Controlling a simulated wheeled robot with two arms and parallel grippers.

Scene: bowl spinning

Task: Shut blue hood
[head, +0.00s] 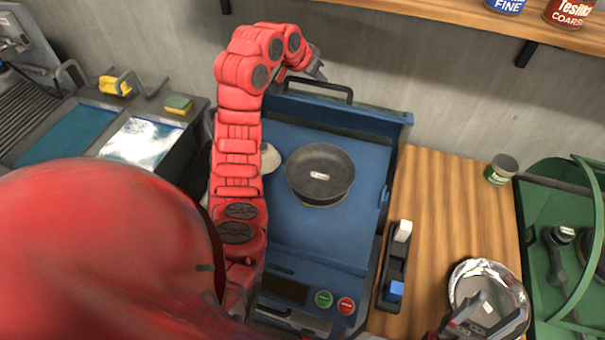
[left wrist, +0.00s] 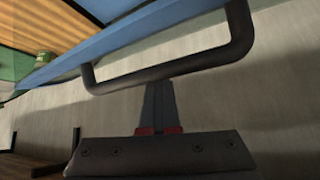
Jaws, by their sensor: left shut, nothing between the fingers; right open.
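The blue hood (head: 385,122) stands raised at the back of the blue machine (head: 330,240), with a dark bar handle (head: 320,86) on its top edge. My left gripper (head: 318,70) is shut and empty, just behind the handle by the wall. In the left wrist view, the closed fingers (left wrist: 158,100) point at the dark handle (left wrist: 170,76), and the hood's blue edge (left wrist: 130,35) lies beyond it. I cannot tell whether the fingertips touch the handle. My right gripper (head: 488,318) is open at the lower right, by a foil-lined bowl (head: 470,272).
A dark pan (head: 320,172) sits inside the machine, beside a pale object (head: 270,158) partly hidden by my left arm. Green and red buttons (head: 335,301) are at the front. A switch box (head: 393,268) and a jar (head: 501,169) stand on the wooden counter (head: 445,200).

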